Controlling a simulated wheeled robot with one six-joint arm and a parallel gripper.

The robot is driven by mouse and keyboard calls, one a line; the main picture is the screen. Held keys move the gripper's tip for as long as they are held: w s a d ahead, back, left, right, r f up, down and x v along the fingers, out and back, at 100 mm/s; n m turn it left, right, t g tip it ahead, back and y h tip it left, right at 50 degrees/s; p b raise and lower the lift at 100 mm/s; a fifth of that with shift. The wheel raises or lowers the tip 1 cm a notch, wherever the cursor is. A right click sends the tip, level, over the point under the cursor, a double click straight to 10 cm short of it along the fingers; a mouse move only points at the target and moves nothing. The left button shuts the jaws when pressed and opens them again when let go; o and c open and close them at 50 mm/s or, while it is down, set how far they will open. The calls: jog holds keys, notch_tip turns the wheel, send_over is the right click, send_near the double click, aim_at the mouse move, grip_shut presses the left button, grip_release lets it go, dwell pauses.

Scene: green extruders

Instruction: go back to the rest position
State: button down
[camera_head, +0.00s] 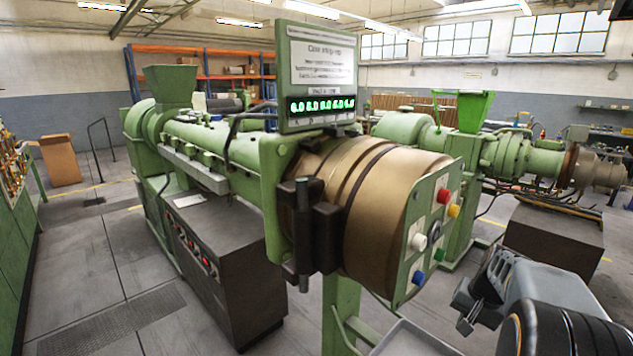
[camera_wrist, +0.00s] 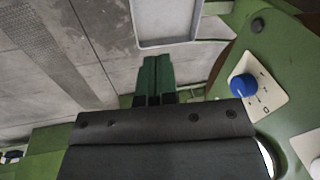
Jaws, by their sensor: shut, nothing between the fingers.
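My gripper (camera_head: 466,312) is at the lower right of the head view, in front of the extruder's control panel (camera_head: 424,240) and apart from it. In the wrist view its two dark green fingers (camera_wrist: 156,75) are together with nothing between them. The panel carries a red button (camera_head: 444,196), a yellow button (camera_head: 454,211), a dark round knob (camera_head: 434,233) and blue and white controls. A blue knob (camera_wrist: 243,86) on a white plate is right of the fingers in the wrist view.
A grey tray (camera_head: 415,341) lies below the panel; its rim (camera_wrist: 168,44) also shows in the wrist view. The brown-gold extruder barrel (camera_head: 385,190) and a display (camera_head: 320,106) are near. A second green extruder (camera_head: 500,150) stands behind. Open floor (camera_head: 110,270) is at left.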

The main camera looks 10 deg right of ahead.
jog(key=s+a+r+n, duration=0.1)
jog(key=s+a+n, duration=0.1)
jog(key=a, duration=0.5)
jog(key=s+a+r+n+t, duration=0.1)
jog(key=s+a+n, duration=0.2)
jog(key=s+a, duration=0.2)
jog(key=s+a+r+n+t+h, duration=0.1)
jog(key=s+a+n, duration=0.2)
jog(key=a, duration=0.6)
jog(key=shift+s+a+r, duration=0.2)
jog(key=shift+s, duration=0.05)
